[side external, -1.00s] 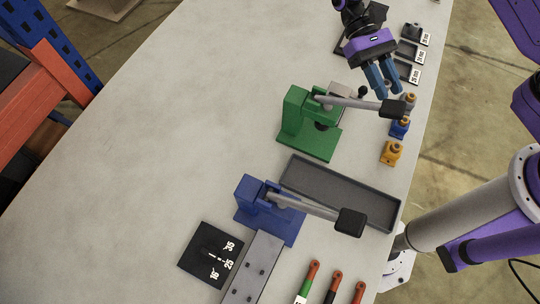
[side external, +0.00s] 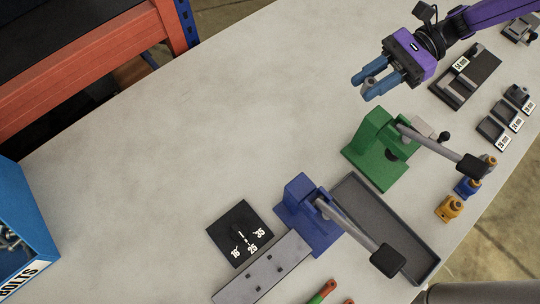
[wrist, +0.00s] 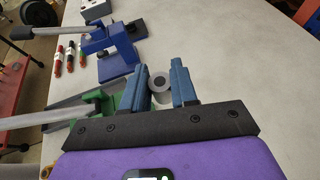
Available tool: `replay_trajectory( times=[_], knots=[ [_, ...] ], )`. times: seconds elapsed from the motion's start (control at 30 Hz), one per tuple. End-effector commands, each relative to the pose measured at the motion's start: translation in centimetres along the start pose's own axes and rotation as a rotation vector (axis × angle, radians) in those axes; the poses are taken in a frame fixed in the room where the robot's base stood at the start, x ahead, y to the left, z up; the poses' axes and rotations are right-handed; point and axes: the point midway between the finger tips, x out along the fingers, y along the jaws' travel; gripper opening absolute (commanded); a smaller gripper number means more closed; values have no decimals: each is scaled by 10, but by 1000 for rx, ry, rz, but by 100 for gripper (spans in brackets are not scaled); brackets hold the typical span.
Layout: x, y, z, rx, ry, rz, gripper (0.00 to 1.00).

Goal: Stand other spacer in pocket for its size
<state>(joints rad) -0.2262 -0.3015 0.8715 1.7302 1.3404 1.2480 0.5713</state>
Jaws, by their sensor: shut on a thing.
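A grey ring-shaped spacer (side external: 369,83) is between the blue fingers of my gripper (side external: 376,83), held above the table beyond the green press.
A green lever press (side external: 376,150) and a blue lever press (side external: 304,212) stand mid-table, with an empty grey tray (side external: 377,208) beside them. A black plate (side external: 238,216) marked 16, 25, 35 lies at the front. Orange and blue pieces (side external: 450,207) line the right edge.

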Motion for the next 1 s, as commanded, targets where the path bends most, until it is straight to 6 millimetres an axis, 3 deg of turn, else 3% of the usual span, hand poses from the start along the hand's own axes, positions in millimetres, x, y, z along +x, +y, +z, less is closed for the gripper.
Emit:
replay_trajectory(
  times=[0.23, 0.4, 0.6, 0.83, 1.0],
  knots=[
    [99, -29, 34, 31, 0, -76, 0],
    [175, -32, 53, 42, 1, -101, 0],
    [244, -27, 68, 53, 0, -132, 0],
    [280, -21, 71, 62, 1, -152, 0],
    [292, -20, 48, 66, 3, -153, 0]
  ],
)
